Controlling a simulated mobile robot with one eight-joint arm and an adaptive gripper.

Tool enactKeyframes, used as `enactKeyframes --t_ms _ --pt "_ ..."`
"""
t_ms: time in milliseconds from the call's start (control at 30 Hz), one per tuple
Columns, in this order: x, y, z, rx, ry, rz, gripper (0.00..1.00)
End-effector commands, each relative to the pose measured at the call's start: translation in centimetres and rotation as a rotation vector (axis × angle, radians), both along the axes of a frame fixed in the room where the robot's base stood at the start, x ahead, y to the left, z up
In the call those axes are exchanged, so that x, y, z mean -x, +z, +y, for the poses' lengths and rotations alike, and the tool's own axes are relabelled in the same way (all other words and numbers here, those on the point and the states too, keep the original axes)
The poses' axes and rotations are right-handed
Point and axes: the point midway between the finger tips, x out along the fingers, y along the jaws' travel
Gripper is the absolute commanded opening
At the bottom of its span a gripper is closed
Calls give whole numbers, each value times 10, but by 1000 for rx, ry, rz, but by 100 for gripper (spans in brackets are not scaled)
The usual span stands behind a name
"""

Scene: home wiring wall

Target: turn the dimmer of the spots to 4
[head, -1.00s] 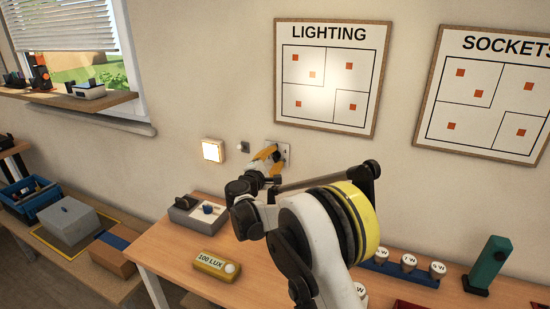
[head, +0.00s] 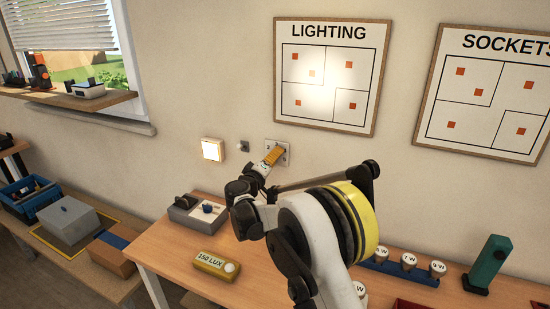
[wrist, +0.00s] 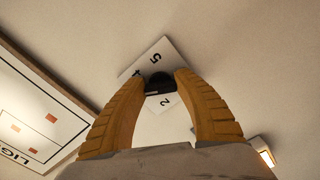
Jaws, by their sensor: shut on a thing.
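The dimmer is a pale square plate (head: 284,147) on the wall below the LIGHTING board, with a dark knob (wrist: 159,81) that shows in the wrist view. My gripper (head: 274,155) has its yellow fingers at the plate, and in the wrist view (wrist: 161,85) they are closed around the knob from both sides. The numerals 5 and 2 are readable on the plate, and another is partly hidden by the left finger. The knob's pointer cannot be made out, so its setting is unclear. A bright spot of light falls on the LIGHTING board (head: 333,76).
A lit square switch (head: 212,150) and a small grey knob-like fitting (head: 243,146) are on the wall left of the dimmer. A yellow meter reading 150 LUX (head: 214,263) and a grey box (head: 197,215) are on the bench. Lamps (head: 409,260) stand at right.

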Motion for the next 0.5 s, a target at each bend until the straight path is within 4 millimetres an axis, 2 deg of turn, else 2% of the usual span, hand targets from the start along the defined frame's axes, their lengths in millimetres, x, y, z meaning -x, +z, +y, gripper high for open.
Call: enactKeyframes --t_ms 500 --pt "-1 0 1 -381 2 -140 6"
